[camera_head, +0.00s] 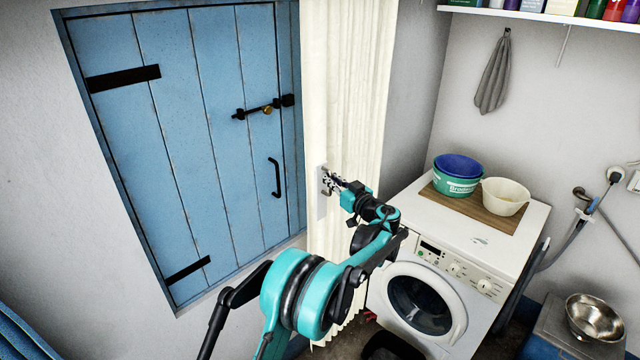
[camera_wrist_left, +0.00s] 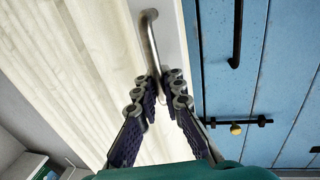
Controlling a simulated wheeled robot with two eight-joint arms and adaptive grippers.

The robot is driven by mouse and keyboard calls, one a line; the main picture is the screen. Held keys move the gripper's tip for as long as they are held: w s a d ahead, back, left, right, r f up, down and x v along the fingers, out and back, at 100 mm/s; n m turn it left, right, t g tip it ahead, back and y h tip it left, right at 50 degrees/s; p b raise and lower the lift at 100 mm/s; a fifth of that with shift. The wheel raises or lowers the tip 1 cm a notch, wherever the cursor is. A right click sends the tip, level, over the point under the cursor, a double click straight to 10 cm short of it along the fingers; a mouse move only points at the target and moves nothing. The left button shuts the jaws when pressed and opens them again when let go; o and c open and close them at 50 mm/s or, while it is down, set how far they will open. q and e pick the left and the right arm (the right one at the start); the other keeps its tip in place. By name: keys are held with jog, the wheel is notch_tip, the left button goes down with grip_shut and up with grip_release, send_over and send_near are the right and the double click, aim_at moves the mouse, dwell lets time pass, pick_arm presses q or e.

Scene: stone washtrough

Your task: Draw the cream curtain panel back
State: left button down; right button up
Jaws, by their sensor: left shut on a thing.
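The cream curtain panel (camera_head: 345,90) hangs in folds beside the blue plank door, over the door's right edge. It fills the left of the left wrist view (camera_wrist_left: 70,55), where a pale flat strip (camera_wrist_left: 172,35) along its edge carries a bent metal handle (camera_wrist_left: 149,40). My left gripper (camera_head: 334,182) is at the curtain's edge strip, and its fingertips (camera_wrist_left: 161,84) are closed on the lower part of the handle. The exact contact is partly hidden by the fingers. My right gripper is not in view.
The blue door (camera_head: 190,140) has a black bolt (camera_head: 262,109) and pull handle close to the curtain. A washing machine (camera_head: 420,300) stands right of the curtain, with a board, tubs (camera_head: 506,196) and bowl on top. A metal bowl (camera_head: 594,318) is at lower right.

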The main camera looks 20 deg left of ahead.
pick_arm(q)
jog(key=w+d, duration=0.3)
jog(key=w, duration=0.3)
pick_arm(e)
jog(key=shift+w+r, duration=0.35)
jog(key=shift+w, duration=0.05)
pick_arm(q)
jog(key=shift+w+f, duration=0.1)
jog(key=c, duration=1.9)
grip_release()
jog(key=shift+d, duration=0.1)
jog(key=v, duration=1.2)
jog(key=shift+d, duration=0.15)
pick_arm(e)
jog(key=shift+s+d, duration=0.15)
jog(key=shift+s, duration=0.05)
